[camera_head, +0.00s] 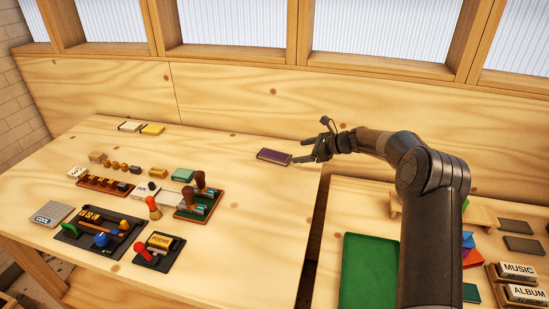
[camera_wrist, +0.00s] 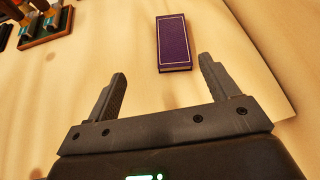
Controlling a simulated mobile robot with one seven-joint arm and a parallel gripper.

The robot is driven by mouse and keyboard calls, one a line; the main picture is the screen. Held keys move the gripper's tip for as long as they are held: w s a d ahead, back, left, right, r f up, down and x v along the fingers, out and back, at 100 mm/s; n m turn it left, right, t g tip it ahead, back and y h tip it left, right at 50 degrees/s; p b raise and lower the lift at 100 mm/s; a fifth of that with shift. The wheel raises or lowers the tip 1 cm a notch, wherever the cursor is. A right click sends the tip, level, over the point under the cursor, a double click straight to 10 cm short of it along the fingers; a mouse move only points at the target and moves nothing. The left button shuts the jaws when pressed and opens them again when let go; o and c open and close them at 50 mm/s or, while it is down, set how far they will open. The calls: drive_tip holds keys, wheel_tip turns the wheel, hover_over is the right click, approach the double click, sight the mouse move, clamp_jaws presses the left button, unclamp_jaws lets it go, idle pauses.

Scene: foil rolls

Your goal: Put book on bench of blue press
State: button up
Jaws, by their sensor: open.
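A purple book (camera_head: 273,156) lies flat on the wooden table's right part. It also shows in the wrist view (camera_wrist: 173,42), lengthwise ahead of my gripper. My gripper (camera_head: 302,150) is open and empty, just right of the book. In the wrist view the fingertips (camera_wrist: 163,70) sit on either side of the book's near end, apart from it. A black-based device with a blue round part (camera_head: 101,240) stands at the table's front left and seems to be the blue press. It also carries a green part and small yellow pieces. I cannot make out its bench.
A small device with a red handle (camera_head: 146,252) and a POEMS plate stands right of it. A green-based rack (camera_head: 200,207) with brown handles is behind. Several small blocks lie left. A second table with a green mat (camera_head: 370,270) is at right. The middle right tabletop is clear.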

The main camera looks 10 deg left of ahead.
drive_tip(key=f, duration=0.1)
drive_tip(key=w+f+m, duration=0.1)
drive_tip(key=w+f, duration=0.1)
drive_tip(key=shift+w+a+m+y, duration=0.1)
drive_tip(key=shift+a+m+y, duration=0.2)
drive_tip(key=shift+y, duration=0.1)
approach(275, 155)
drive_tip(key=shift+w+a+f, duration=0.2)
drive_tip(key=shift+a+f, duration=0.65)
drive_tip(key=shift+a, duration=0.25)
drive_tip(key=shift+r+x, duration=0.15)
drive_tip(key=shift+x, duration=1.35)
drive_tip(key=shift+r+x, duration=0.15)
drive_tip(key=shift+x, duration=1.35)
drive_tip(key=shift+a, duration=0.1)
drive_tip(key=shift+c, duration=0.2)
drive_tip(key=c, duration=1.1)
drive_tip(key=shift+c, duration=0.2)
